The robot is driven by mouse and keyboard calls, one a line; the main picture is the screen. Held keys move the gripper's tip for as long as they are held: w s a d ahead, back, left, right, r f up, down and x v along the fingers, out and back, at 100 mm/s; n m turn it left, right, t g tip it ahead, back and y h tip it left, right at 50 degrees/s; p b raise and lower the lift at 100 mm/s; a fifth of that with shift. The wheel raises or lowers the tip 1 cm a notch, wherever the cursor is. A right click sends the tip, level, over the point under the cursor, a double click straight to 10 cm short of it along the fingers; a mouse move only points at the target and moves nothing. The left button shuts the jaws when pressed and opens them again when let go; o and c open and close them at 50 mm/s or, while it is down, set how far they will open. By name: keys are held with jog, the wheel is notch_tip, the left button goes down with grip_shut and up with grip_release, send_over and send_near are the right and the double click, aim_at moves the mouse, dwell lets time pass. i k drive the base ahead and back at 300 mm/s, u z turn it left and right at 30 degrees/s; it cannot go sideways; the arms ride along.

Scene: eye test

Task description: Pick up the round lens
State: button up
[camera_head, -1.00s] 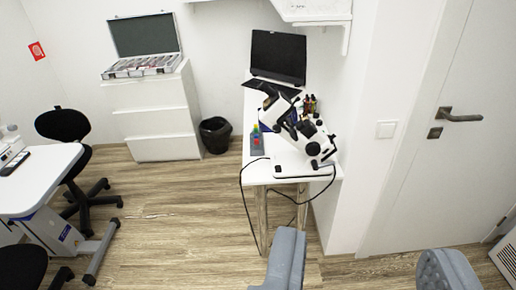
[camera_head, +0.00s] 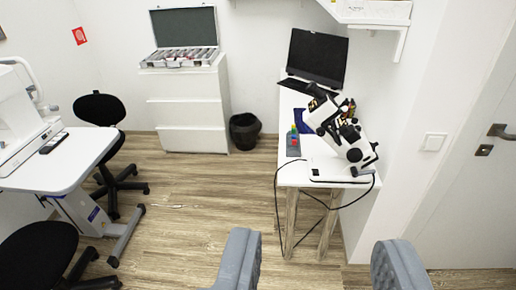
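I cannot make out a single round lens in this view. An open case (camera_head: 183,27) stands on a white drawer cabinet at the back left. Its dark-lined lid is up, and its tray holds rows of small items, too small to tell apart. My gripper (camera_head: 319,265) shows at the bottom edge as two blue-grey fingers set wide apart.
The drawer cabinet (camera_head: 188,112) stands beside a black bin (camera_head: 245,130). A white desk at right holds a laptop (camera_head: 317,58) and a white microscope (camera_head: 345,135); cables hang from it. A table (camera_head: 85,160) and black chairs are at left.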

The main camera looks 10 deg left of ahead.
aim_at(293, 147)
jog(key=u, duration=1.55)
jog(key=i, duration=2.3)
jog(key=z, duration=3.15)
jog(key=i, duration=1.05)
